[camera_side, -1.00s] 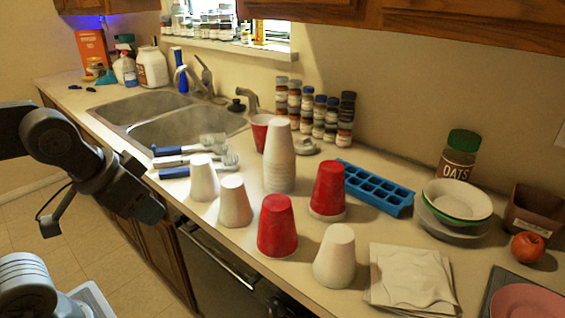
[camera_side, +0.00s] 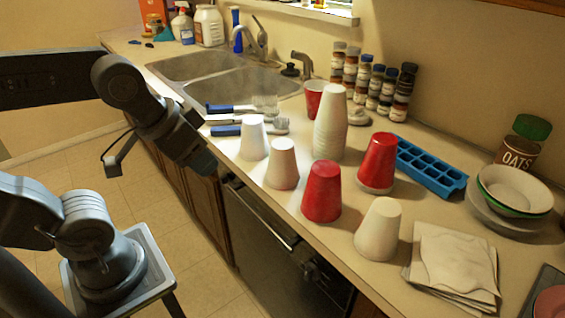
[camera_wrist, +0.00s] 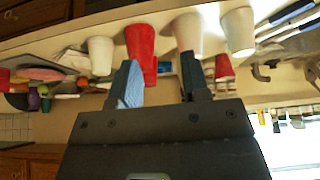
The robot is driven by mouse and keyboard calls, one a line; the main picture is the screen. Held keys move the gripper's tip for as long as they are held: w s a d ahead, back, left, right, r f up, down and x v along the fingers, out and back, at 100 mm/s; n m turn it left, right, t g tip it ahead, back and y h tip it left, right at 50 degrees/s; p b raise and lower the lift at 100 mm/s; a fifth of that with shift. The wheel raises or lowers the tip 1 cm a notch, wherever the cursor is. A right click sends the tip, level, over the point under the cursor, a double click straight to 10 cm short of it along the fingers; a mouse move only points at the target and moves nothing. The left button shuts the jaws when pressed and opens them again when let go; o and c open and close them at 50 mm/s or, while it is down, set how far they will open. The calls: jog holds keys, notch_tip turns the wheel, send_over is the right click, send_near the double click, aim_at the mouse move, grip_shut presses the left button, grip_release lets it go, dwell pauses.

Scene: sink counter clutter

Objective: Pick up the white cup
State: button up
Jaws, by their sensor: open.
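Several upturned white cups stand on the counter: one at the left (camera_side: 253,138), one beside it (camera_side: 282,163), and one at the front right (camera_side: 378,230). A tall stack of white cups (camera_side: 330,125) stands behind them. Which one is the task's cup I cannot tell. My gripper (camera_side: 203,164) hangs at the counter's front edge, left of the leftmost cup, touching none. In the wrist view the scene is inverted; my gripper (camera_wrist: 160,82) has spread, empty fingers, with white cups (camera_wrist: 187,32) (camera_wrist: 238,30) (camera_wrist: 100,55) beyond them.
Red cups (camera_side: 322,192) (camera_side: 378,160) stand among the white ones; another red cup (camera_side: 314,98) stands behind. Blue-handled utensils (camera_side: 235,130) lie near the sink (camera_side: 232,92). A blue ice tray (camera_side: 430,168), napkins (camera_side: 452,264) and bowls (camera_side: 515,190) are at right.

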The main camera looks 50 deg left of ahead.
jog(key=o, duration=1)
jog(key=shift+c, duration=0.2)
jog(key=m+t+y, duration=0.8)
jog(key=m+y, duration=0.4)
jog(key=m, duration=1.8)
send_near(279, 163)
jog(key=x, duration=0.7)
jog(key=shift+f, duration=0.3)
jog(key=shift+r+x, duration=0.1)
jog(key=shift+x, duration=1.3)
jog(key=shift+r+x, duration=0.15)
jog(key=shift+x, duration=1.25)
